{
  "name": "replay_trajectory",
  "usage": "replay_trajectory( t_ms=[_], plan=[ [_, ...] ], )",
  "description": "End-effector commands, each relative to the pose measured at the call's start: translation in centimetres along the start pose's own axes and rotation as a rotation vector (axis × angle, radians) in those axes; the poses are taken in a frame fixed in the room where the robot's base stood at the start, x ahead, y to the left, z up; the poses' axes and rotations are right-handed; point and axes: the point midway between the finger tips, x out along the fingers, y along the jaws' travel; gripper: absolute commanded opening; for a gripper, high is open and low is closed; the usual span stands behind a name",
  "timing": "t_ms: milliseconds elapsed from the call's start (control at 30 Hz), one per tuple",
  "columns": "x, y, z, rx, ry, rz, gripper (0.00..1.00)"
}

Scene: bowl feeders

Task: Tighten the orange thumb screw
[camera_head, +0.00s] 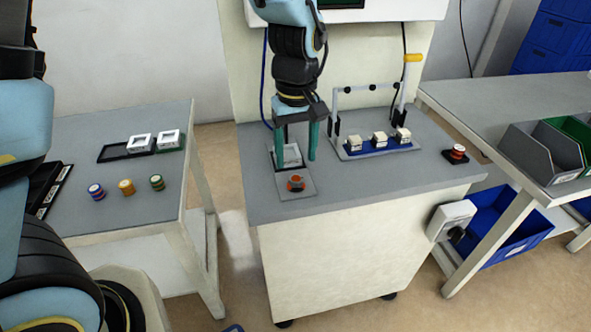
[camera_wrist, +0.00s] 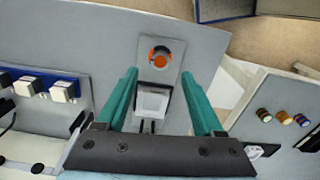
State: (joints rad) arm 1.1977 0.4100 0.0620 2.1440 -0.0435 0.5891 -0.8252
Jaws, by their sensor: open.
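The orange thumb screw (camera_head: 296,183) stands on a small grey plate (camera_head: 301,195) near the front left of the middle bench. It also shows in the wrist view (camera_wrist: 159,56), ahead of the fingertips. My gripper (camera_head: 296,150) is open and points down, behind the screw, with its teal fingers either side of a white square part (camera_head: 291,156). In the wrist view my gripper (camera_wrist: 166,85) has nothing between its fingertips, and the white part (camera_wrist: 152,103) lies below and between the fingers. Whether the fingers touch anything is unclear.
A blue fixture (camera_head: 378,146) with white blocks under a grey frame stands to the right. A red button (camera_head: 458,151) is at the bench's right edge. The left table (camera_head: 120,205) holds several coloured knobs and white frames. The bench's front middle is clear.

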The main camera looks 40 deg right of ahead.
Motion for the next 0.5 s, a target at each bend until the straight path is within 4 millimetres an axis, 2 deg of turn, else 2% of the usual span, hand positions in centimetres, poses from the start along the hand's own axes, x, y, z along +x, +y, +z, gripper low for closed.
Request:
replay_trajectory(
  t_ms=[33,200,333,500],
  plan=[
    [1.0,-0.1,0.1,0.000,-0.004,-0.004,0.69],
    [3.7,-0.1,0.0,0.000,-0.002,-0.002,0.69],
    [4.9,-0.1,0.0,0.000,-0.001,-0.001,0.69],
    [5.5,0.0,0.0,0.000,0.000,0.001,0.69]
  ],
)
